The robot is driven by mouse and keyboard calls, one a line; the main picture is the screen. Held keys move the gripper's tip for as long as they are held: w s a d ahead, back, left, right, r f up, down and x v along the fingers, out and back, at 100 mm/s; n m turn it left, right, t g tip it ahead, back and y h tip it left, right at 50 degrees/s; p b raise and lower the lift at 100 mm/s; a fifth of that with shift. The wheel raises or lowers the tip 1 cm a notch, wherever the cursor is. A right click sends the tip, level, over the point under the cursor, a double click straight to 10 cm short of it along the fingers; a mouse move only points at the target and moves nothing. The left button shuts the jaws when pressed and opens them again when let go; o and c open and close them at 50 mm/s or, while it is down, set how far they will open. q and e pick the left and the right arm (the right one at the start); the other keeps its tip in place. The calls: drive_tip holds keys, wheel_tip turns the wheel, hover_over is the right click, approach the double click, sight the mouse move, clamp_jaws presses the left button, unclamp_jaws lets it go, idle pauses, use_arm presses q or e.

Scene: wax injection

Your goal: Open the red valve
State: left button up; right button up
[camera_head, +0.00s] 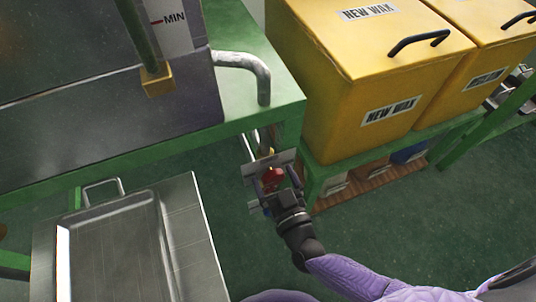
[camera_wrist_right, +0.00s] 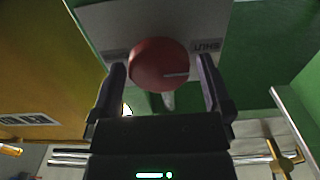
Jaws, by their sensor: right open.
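The red valve (camera_head: 272,176) is a round red knob on a light plate under the corner of the green bench. In the right wrist view the red valve (camera_wrist_right: 160,64) shows a pale line pointing right, toward a printed label that seems to read "SHUT". My right gripper (camera_head: 279,183) is at the valve. In the right wrist view its two fingers (camera_wrist_right: 161,82) stand apart, one on each side of the knob. The fingers look clear of the knob, but I cannot tell for sure. My left gripper is not in view.
Yellow "NEW WAX" containers (camera_head: 345,100) stand right of the valve on a green stand. The green bench (camera_head: 282,118) and a curved grey pipe (camera_head: 262,75) are above the valve. A metal tray (camera_head: 190,235) lies at the lower left. The green floor (camera_head: 430,215) at right is clear.

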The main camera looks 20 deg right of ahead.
drive_tip(key=shift+w, duration=0.5)
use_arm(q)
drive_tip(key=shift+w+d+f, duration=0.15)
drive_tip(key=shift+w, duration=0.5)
use_arm(e)
drive_tip(key=shift+s, duration=0.1)
drive_tip(key=c, duration=1.1)
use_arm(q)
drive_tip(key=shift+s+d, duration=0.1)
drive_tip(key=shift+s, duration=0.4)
use_arm(e)
drive_tip(key=shift+c, duration=0.2)
